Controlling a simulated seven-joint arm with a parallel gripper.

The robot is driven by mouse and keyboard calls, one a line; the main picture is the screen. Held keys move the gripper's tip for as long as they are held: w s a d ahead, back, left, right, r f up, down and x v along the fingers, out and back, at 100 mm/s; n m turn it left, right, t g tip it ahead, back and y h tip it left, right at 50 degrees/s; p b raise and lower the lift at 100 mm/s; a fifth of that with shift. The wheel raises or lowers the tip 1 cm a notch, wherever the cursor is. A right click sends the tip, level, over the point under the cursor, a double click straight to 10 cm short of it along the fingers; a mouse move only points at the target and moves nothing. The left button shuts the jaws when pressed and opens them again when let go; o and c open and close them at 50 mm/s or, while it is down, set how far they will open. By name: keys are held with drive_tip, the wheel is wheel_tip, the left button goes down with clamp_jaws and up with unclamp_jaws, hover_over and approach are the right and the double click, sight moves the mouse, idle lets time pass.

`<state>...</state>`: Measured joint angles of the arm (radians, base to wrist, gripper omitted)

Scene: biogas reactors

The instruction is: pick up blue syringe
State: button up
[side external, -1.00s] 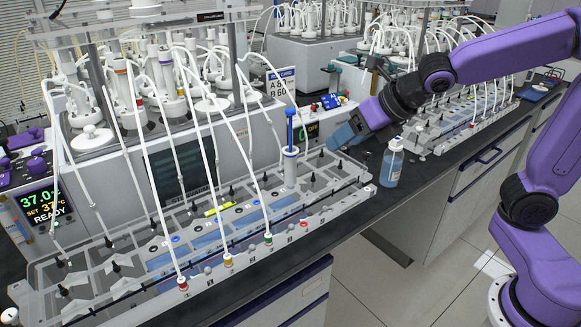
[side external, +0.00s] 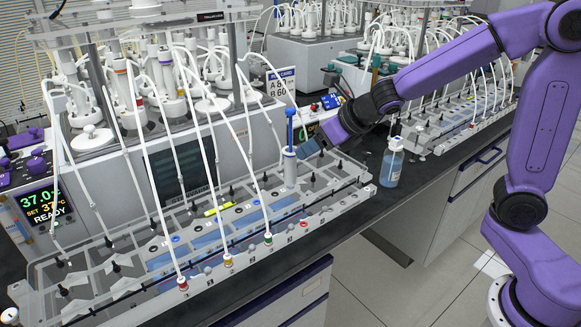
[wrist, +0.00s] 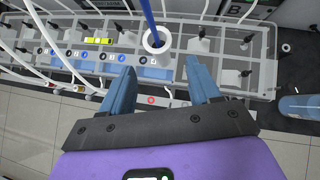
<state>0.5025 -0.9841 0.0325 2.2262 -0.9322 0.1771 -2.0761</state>
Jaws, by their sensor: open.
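The blue syringe (side external: 290,128) stands upright in a white cylindrical holder (side external: 290,167) at the right part of the clear rack (side external: 330,192). In the wrist view the syringe's blue rod (wrist: 148,18) rises from the round white holder mouth (wrist: 157,41), just beyond my fingertips. My gripper (side external: 308,148) is close to the right of the syringe, at about the height of the holder's top. In the wrist view my gripper (wrist: 157,72) has its two blue fingers spread, with nothing between them. The syringe's lower part is hidden inside the holder.
A bottle of blue liquid (side external: 391,165) stands right of the rack. White tubes (side external: 215,180) run down to the rack left of the syringe. A reactor unit with a screen (side external: 180,160) stands behind. The bench edge lies in front of the rack.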

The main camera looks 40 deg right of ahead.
sight(287, 148)
drive_tip(key=shift+x, duration=4.25)
drive_tip(key=shift+w+a+r, duration=0.1)
drive_tip(key=shift+w+r, duration=0.05)
drive_tip(key=c, duration=0.9)
drive_tip(key=shift+r, duration=0.35)
drive_tip(key=shift+r, duration=1.25)
drive_tip(key=shift+v, duration=1.6)
drive_tip(key=shift+s+f+v, duration=0.35)
drive_tip(key=shift+s+v, duration=0.05)
drive_tip(key=shift+v, duration=1.85)
drive_tip(key=shift+s+f+v, duration=0.35)
drive_tip(key=shift+s+v, duration=0.05)
drive_tip(key=shift+v, duration=1.9)
drive_tip(key=shift+s+f+v, duration=0.35)
drive_tip(key=shift+s+v, duration=0.05)
drive_tip(key=shift+v, duration=1.85)
